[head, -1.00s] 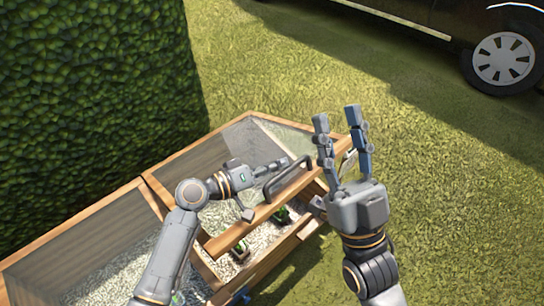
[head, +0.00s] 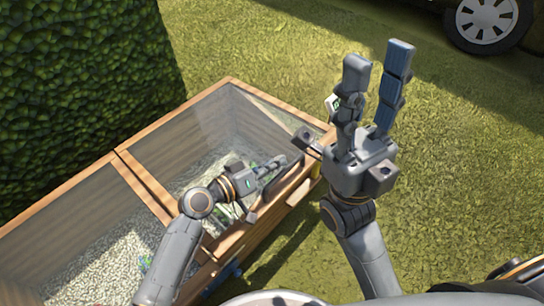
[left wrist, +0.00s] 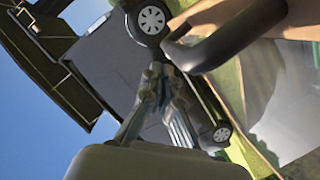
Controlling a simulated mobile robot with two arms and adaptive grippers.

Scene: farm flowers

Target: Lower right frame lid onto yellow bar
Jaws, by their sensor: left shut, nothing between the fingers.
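The right frame lid (head: 228,242), wood-edged with a clear pane, lies low over the right compartment of the cold frame. Plants show dimly through the pane. Its dark handle (left wrist: 235,40) looms close in the left wrist view. My left gripper (head: 290,162) is shut and empty, beside the handle at the lid's front rail; contact is unclear. My right gripper (head: 378,58) is open and empty, raised with fingers up, right of the frame; it also shows in the left wrist view (left wrist: 155,80). A small yellowish patch at the frame's front right may be the yellow bar, mostly hidden.
The left compartment (head: 75,205) of the wooden frame holds pale gravel. A tall hedge (head: 90,80) stands behind at left. A dark vehicle's wheel (head: 487,22) is at the top right. Open grass (head: 460,170) lies to the right.

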